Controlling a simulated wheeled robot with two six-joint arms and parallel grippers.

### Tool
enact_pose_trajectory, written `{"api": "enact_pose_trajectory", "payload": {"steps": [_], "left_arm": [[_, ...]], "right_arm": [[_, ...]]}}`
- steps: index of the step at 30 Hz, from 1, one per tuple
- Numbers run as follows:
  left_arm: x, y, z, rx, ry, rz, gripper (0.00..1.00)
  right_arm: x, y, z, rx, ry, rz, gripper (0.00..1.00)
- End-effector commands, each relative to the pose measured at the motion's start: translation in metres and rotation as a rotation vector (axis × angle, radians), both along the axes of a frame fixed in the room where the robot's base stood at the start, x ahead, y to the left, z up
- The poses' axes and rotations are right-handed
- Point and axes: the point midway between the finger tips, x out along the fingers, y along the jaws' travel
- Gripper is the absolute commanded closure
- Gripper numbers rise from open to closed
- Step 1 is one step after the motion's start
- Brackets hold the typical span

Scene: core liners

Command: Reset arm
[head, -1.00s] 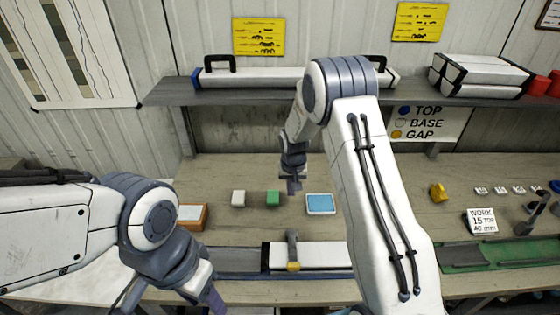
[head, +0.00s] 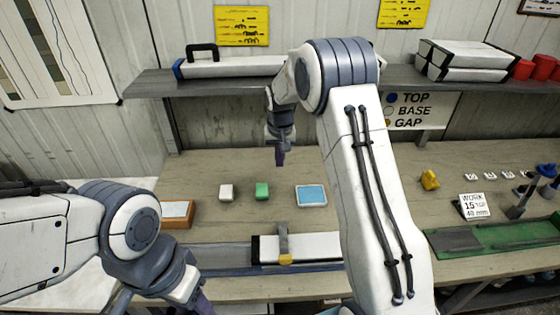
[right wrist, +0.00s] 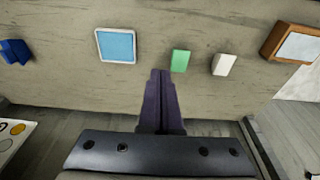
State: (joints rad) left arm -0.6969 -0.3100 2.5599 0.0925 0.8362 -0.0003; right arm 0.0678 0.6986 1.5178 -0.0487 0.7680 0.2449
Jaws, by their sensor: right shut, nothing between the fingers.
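My right gripper (head: 280,157) hangs above the back of the bench, shut and empty, with its fingers pointing down. It also shows in the right wrist view (right wrist: 160,78), with its fingers together. My left gripper (head: 203,303) is at the bottom edge of the head view, partly cut off, so its jaws cannot be read. A core liner (head: 310,247), white with a dark end and a yellow mark, lies in the rail at the front of the bench. Another long white liner (head: 235,66) with a black handle lies on the shelf.
On the bench stand a white block (head: 226,192), a green block (head: 262,191), a blue-topped tray (head: 311,195), an orange box (head: 177,213) and a yellow piece (head: 430,180). A work card (head: 476,206) and green tray (head: 500,240) are right. The shelf (head: 150,86) spans behind.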

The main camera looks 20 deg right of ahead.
Motion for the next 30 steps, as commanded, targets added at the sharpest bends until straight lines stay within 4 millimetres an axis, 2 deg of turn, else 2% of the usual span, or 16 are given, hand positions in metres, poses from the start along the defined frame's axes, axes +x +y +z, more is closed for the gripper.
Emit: {"api": "enact_pose_trajectory", "payload": {"steps": [11,14,17,20,21,23,24,26,27,30], "left_arm": [[0.000,0.000,0.000,0.000,0.000,-0.001,0.50],[0.000,0.000,-0.003,0.000,0.000,0.000,0.50],[0.000,0.000,-0.011,0.000,0.000,0.000,0.50],[0.000,0.000,-0.022,0.000,0.000,0.000,0.50],[0.000,0.000,-0.026,0.000,0.000,0.000,0.50],[0.000,0.000,-0.033,0.000,0.000,0.001,0.50],[0.000,0.000,-0.037,0.000,0.000,0.001,0.50],[0.000,0.000,-0.043,0.000,0.000,0.001,0.50],[0.000,0.000,-0.047,0.000,0.000,0.001,0.50],[0.000,0.000,-0.056,0.000,0.000,0.001,0.50]], "right_arm": [[0.000,0.001,0.000,-0.001,-0.001,0.002,1.00],[-0.007,0.016,0.005,0.002,0.001,0.034,1.00],[-0.030,0.053,0.017,0.008,0.007,0.113,1.00],[-0.076,0.104,0.032,0.019,0.021,0.242,1.00],[-0.100,0.124,0.037,0.022,0.028,0.302,1.00],[-0.139,0.149,0.043,0.029,0.040,0.392,1.00],[-0.166,0.163,0.045,0.033,0.048,0.451,1.00],[-0.209,0.179,0.046,0.038,0.059,0.543,1.00],[-0.237,0.186,0.045,0.041,0.067,0.600,1.00],[-0.299,0.193,0.039,0.047,0.087,0.731,1.00]]}}
